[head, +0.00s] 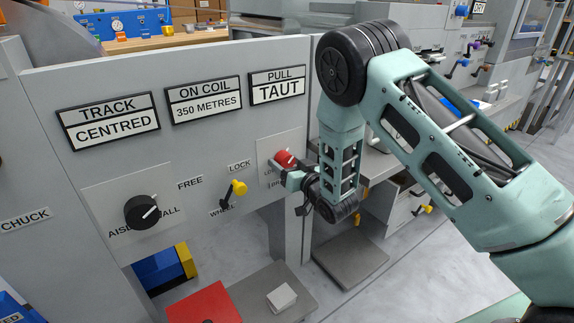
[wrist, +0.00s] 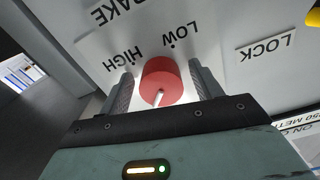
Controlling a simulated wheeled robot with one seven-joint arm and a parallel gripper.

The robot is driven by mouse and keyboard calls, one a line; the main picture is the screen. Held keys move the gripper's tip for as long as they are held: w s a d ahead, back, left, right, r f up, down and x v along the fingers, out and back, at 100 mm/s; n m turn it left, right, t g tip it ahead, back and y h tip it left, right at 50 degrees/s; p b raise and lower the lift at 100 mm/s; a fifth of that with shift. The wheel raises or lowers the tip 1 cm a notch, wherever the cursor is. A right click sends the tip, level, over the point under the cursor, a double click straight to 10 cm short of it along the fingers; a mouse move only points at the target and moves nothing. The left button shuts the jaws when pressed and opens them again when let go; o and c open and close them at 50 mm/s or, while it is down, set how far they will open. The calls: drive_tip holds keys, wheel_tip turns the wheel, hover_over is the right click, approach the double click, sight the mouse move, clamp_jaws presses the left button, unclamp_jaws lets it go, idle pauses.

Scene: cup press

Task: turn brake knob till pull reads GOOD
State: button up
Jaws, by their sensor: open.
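The red brake knob (head: 285,159) sits on a white plate on the grey panel, below the PULL display. The PULL display (head: 277,86) reads TAUT. In the wrist view the knob (wrist: 162,80) lies between the two fingers of my gripper (wrist: 162,88), with "HIGH" and "LOW" lettered on the plate beyond it. The white pointer line on the knob shows on the side toward my palm. My gripper (head: 284,178) is open around the knob, with small gaps showing at its sides. In the head view the gripper and wrist hide part of the knob's plate.
A black knob (head: 141,211) and a yellow-tipped lever (head: 237,188) marked FREE, LOCK and WHEEL are left of the brake knob. Other displays read TRACK CENTRED (head: 109,121) and ON COIL 350 METRES (head: 204,100). A red block (head: 205,303) is below.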

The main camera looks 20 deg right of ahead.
drive_tip(key=c, duration=1)
drive_tip(key=shift+o, duration=0.2)
drive_tip(key=shift+n, duration=0.3)
drive_tip(key=shift+d+n, duration=0.1)
drive_tip(key=shift+n, duration=2.7)
drive_tip(key=o, duration=1)
drive_tip(key=shift+c, duration=0.2)
